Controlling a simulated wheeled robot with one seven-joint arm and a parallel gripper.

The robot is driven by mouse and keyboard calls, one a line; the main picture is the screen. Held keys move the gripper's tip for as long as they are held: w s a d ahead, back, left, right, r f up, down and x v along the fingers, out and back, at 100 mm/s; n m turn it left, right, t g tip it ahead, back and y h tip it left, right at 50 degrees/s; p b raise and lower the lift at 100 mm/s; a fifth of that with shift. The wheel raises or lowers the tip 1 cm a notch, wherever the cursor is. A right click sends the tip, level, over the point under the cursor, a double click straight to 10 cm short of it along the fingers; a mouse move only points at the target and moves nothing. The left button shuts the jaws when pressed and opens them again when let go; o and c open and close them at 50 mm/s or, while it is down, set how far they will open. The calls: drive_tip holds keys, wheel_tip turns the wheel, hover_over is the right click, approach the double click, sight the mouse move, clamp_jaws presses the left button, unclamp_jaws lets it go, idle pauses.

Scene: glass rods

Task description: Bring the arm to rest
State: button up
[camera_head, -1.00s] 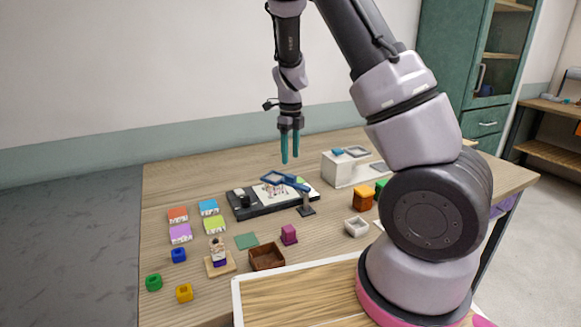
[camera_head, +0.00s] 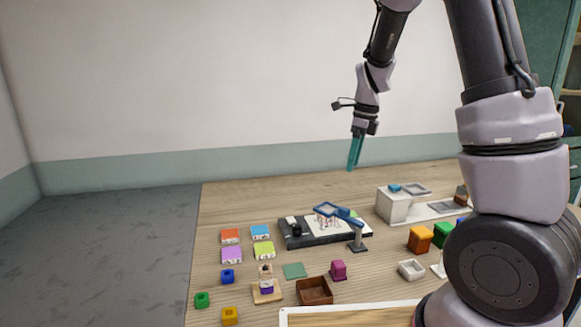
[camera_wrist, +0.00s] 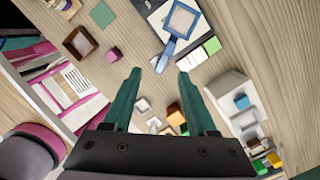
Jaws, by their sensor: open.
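My gripper (camera_head: 355,152) hangs in the air above the back part of the wooden table (camera_head: 240,200), its teal fingers pointing down. In the wrist view its two fingers (camera_wrist: 157,90) stand apart with nothing between them, so it is open and empty. My arm rises from the right of the head view and bends over to the gripper. The gripper touches nothing on the table.
Below stand a blue-framed magnifier (camera_head: 326,209) on a stand, a dark board (camera_head: 297,238) with a picture sheet, a white block (camera_head: 394,206), a brown box (camera_head: 314,291), a magenta block (camera_head: 338,270) and several coloured blocks. The air around the gripper is clear.

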drive_tip(key=s+d+r+n+t, duration=0.3)
drive_tip(key=s+r+n+t, duration=0.3)
drive_tip(key=s+r+n, duration=1.2)
drive_tip(key=shift+s+n+t+y, duration=0.3)
drive_tip(key=shift+s+n, duration=0.8)
drive_tip(key=shift+s, duration=1)
